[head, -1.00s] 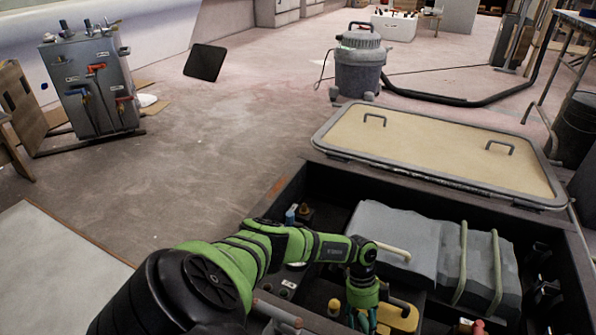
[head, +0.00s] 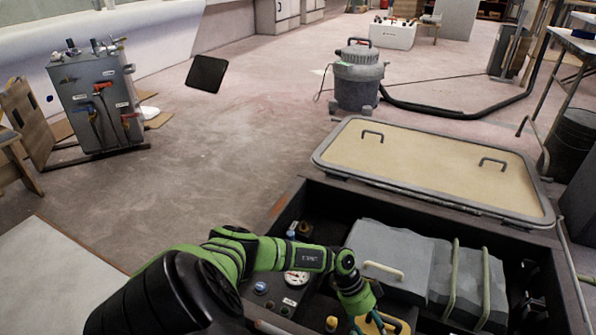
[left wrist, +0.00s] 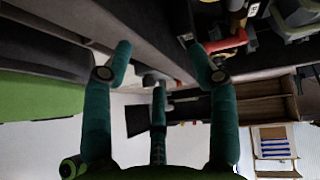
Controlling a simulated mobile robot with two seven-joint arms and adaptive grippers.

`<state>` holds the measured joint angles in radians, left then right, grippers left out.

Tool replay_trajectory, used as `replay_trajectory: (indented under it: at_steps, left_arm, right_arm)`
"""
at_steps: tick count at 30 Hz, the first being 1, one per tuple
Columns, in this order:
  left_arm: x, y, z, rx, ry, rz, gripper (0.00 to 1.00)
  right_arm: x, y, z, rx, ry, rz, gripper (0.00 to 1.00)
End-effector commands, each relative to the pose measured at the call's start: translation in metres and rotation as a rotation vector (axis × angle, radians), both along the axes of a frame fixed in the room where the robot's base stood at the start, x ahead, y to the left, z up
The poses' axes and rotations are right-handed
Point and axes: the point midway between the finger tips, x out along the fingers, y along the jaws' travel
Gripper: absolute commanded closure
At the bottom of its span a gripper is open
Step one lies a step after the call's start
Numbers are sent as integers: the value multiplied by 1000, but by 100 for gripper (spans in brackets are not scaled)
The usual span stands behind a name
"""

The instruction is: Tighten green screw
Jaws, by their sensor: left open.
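I cannot pick out a green screw in either view. My left gripper (head: 364,322) reaches down into the dark open bay (head: 300,190) in the head view, its fingertips near the bottom edge of the picture. It is beside a yellow part (head: 392,325) that shows only partly; I cannot tell whether they touch. In the left wrist view the left gripper (left wrist: 160,62) has its teal fingers spread, with nothing visible between them. My right gripper is not in view.
A grey block with pale handles (head: 415,262) fills the bay's right part. A gauge (head: 296,278) and small knobs sit at its left. The lid (head: 430,160) lies behind the bay. A red part (left wrist: 228,42) shows in the left wrist view. Floor on the left is mostly clear.

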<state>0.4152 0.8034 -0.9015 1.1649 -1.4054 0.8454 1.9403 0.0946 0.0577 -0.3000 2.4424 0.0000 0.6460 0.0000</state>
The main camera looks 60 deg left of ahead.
Motion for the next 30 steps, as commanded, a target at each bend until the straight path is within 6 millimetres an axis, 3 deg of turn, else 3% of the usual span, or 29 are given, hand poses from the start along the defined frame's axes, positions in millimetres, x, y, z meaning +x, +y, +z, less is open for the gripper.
replay_trajectory:
  at_steps: [1,14,23,30]
  left_arm:
    - [1,-8,15,-26,-19,8,41]
    - [18,-41,69,-167,-214,131,41]
    - [21,-44,98,-181,-315,267,41]
    - [12,-37,113,-143,-359,388,41]
  right_arm:
    - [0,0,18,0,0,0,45]
    - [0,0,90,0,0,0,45]
    - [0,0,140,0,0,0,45]
    - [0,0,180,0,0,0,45]
